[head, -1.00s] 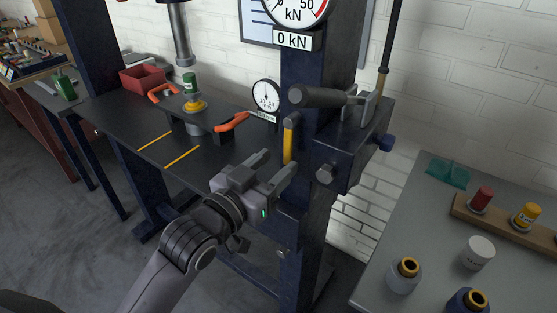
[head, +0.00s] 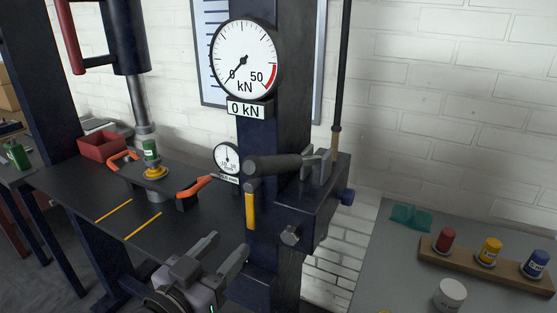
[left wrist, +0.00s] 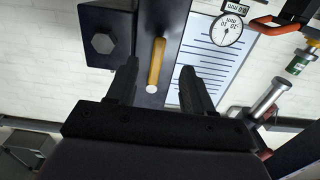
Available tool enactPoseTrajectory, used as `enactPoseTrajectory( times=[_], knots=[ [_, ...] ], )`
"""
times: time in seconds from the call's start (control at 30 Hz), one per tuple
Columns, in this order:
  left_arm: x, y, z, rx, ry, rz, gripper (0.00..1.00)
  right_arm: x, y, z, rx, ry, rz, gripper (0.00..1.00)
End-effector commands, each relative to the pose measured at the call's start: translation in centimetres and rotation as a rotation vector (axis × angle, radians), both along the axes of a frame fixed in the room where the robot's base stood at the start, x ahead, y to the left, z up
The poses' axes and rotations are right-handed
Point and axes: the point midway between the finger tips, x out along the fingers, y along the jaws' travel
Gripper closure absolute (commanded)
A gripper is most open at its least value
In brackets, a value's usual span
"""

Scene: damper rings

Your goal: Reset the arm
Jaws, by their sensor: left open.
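My left gripper (head: 230,242) is open and empty, low in the head view, in front of the dark blue press frame (head: 268,280). In the left wrist view its two fingers (left wrist: 158,68) stand apart, with the yellow handle (left wrist: 157,62) seen between and beyond them. In the head view this yellow handle (head: 250,206) hangs on the press post, above and right of the fingertips, apart from them. A dark grip lever (head: 275,167) sits on the pump block just above it. My right gripper is not in view.
The press bed (head: 80,190) holds a green-labelled part on a yellow ring (head: 152,160) and orange-handled tools (head: 195,188). The force gauge (head: 244,60) reads zero. At right, a grey table (head: 385,265) carries a wooden rack (head: 480,262) with coloured bottles and a white jar (head: 450,294).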

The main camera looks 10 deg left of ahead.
Motion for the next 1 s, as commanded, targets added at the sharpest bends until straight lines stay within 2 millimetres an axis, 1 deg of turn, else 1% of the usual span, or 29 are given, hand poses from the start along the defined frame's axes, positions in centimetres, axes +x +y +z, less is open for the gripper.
enactPoseTrajectory(
  times=[0.03, 0.07, 0.17, 0.2, 0.27, 0.3, 0.37, 0.4, 0.5, 0.6, 0.7, 1.0],
  knots=[
    [-0.2, 0.3, -1.8, 0.006, 0.036, 0.01, 0.48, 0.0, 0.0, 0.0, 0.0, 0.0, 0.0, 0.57],
    [-0.4, 0.5, -3.0, 0.01, 0.06, 0.017, 0.48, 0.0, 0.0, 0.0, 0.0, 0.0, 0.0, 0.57],
    [-1.7, 1.6, -8.8, 0.034, 0.174, 0.047, 0.48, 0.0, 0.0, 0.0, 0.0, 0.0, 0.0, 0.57],
    [-2.7, 2.1, -11.5, 0.047, 0.227, 0.061, 0.48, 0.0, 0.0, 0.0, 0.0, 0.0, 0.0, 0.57],
    [-4.4, 2.9, -15.3, 0.064, 0.304, 0.079, 0.48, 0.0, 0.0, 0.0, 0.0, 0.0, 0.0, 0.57],
    [-5.7, 3.4, -17.7, 0.079, 0.353, 0.091, 0.48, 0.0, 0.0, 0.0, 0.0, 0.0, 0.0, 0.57],
    [-7.8, 4.1, -20.9, 0.096, 0.42, 0.105, 0.48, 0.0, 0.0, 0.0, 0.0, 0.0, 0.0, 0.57],
    [-9.2, 4.6, -22.8, 0.109, 0.461, 0.113, 0.48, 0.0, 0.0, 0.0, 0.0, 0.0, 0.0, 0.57],
    [-12.2, 5.4, -26.2, 0.133, 0.539, 0.127, 0.48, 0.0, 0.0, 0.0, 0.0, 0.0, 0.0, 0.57],
    [-14.1, 6.0, -28.1, 0.147, 0.584, 0.135, 0.48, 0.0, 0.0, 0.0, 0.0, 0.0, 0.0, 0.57],
    [-14.9, 6.2, -28.8, 0.154, 0.601, 0.138, 0.48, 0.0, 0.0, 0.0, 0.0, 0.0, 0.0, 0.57],
    [-14.9, 6.2, -28.9, 0.155, 0.602, 0.137, 0.48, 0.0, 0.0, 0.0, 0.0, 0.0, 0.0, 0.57]
  ],
)
